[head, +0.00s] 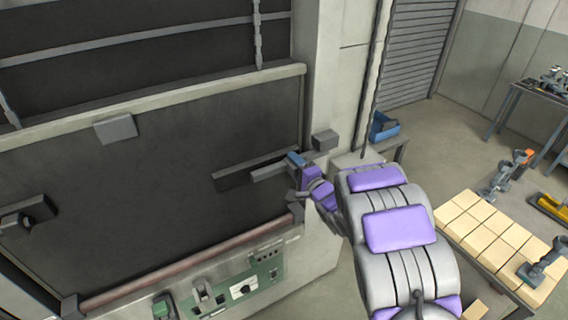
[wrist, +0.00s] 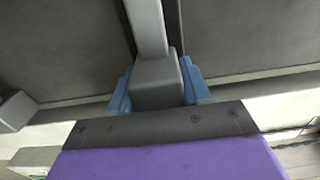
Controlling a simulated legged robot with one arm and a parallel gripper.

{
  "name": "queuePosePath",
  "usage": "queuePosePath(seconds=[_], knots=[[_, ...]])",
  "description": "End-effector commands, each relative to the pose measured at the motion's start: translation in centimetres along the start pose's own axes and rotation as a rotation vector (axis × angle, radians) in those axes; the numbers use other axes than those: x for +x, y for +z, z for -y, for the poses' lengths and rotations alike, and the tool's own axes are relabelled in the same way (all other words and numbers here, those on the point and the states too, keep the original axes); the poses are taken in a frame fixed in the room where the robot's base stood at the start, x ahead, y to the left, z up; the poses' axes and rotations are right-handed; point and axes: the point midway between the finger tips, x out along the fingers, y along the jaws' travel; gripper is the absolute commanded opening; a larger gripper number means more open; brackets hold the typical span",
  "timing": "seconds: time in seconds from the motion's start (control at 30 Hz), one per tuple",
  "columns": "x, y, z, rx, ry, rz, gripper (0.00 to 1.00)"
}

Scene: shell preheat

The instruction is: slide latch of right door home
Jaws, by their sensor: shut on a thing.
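The latch is a grey bar (head: 268,172) lying across the right edge of the large dark door (head: 150,170). In the wrist view its grey block (wrist: 156,82) sits between my blue fingers, with the bar (wrist: 146,25) running away from it. My gripper (head: 296,161) is shut on this block; it also shows in the wrist view (wrist: 157,88). A dark rail (head: 232,178) lies on the door beside the bar. A grey block (head: 325,140) stands on the pale frame just right of my gripper. My gripper partly hides the latch's right end, so I cannot tell how far it reaches.
A green control panel (head: 246,290) and a reddish pipe (head: 180,265) run below the door. A blue bin (head: 383,127) sits on a small table to the right. A table of pale blocks (head: 490,235) stands beyond my arm.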

Motion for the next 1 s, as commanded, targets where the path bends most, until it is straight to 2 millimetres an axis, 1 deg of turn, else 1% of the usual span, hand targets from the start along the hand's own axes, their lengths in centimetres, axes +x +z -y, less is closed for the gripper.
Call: queuePosePath(seconds=[0.03, 0.37, 0.4, 0.6, 0.87, 1.0], knots=[[-0.3, -0.9, -0.5, 0.007, 0.012, -0.02, 0.0], [-0.2, -1.2, -0.7, 0.005, 0.012, -0.017, 0.0], [-0.2, -1.2, -0.7, 0.005, 0.012, -0.017, 0.5], [-0.2, -0.9, -0.5, 0.004, 0.008, -0.015, 0.68], [-0.2, -0.6, -0.3, 0.001, 0.007, -0.014, 0.68], [-1.3, -0.7, -0.3, 0.001, 0.007, -0.015, 0.68]])
